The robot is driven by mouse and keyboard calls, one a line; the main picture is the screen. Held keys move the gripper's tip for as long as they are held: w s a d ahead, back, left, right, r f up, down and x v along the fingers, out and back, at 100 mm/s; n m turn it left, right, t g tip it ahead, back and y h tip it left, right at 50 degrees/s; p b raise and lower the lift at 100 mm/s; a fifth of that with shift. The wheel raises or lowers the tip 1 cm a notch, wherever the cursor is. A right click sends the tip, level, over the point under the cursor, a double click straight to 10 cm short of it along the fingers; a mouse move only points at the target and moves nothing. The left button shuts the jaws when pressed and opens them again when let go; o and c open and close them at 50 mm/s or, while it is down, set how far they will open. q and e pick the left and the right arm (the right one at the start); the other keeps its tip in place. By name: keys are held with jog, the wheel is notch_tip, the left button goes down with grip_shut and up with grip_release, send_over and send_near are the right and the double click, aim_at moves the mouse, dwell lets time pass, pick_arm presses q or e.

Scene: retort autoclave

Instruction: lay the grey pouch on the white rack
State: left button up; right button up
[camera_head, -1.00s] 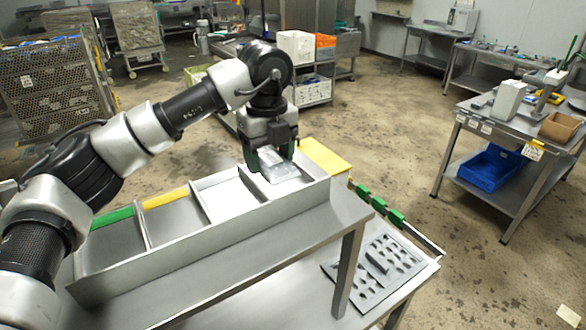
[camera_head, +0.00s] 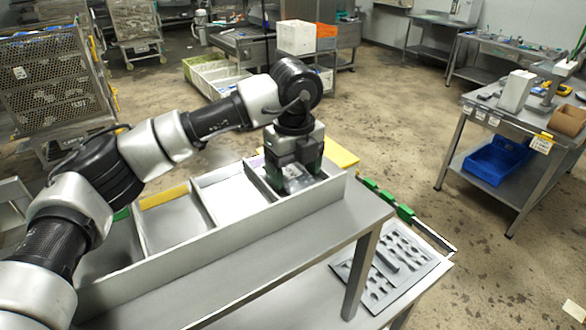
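The grey pouch (camera_head: 298,186) lies in the rightmost compartment of a long divided metal bin (camera_head: 215,240). Only part of it shows under my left gripper (camera_head: 291,180). The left gripper points down into that compartment, with its fingers at the pouch. Its dark body hides the gap between the fingertips, so I cannot tell whether they are closed on it. My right gripper is out of view. I cannot make out a thing that is clearly the white rack.
The bin's metal walls and dividers stand close around the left gripper. A grey tray with cutouts (camera_head: 388,264) lies on the lower shelf at right. A side table (camera_head: 480,108) with a blue bin (camera_head: 493,161) stands further right, across open floor.

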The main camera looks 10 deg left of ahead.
aim_at(293, 171)
pick_arm(q)
jog(key=shift+d, duration=0.15)
jog(key=shift+w+a+r, duration=0.1)
jog(key=shift+a+r, duration=0.15)
notch_tip(293, 171, up, 12)
jog(key=b, duration=0.3)
jog(key=shift+f, duration=0.25)
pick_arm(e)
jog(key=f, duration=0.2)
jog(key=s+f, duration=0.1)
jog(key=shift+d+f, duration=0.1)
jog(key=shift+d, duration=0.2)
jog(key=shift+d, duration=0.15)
pick_arm(q)
jog(key=shift+f, duration=0.1)
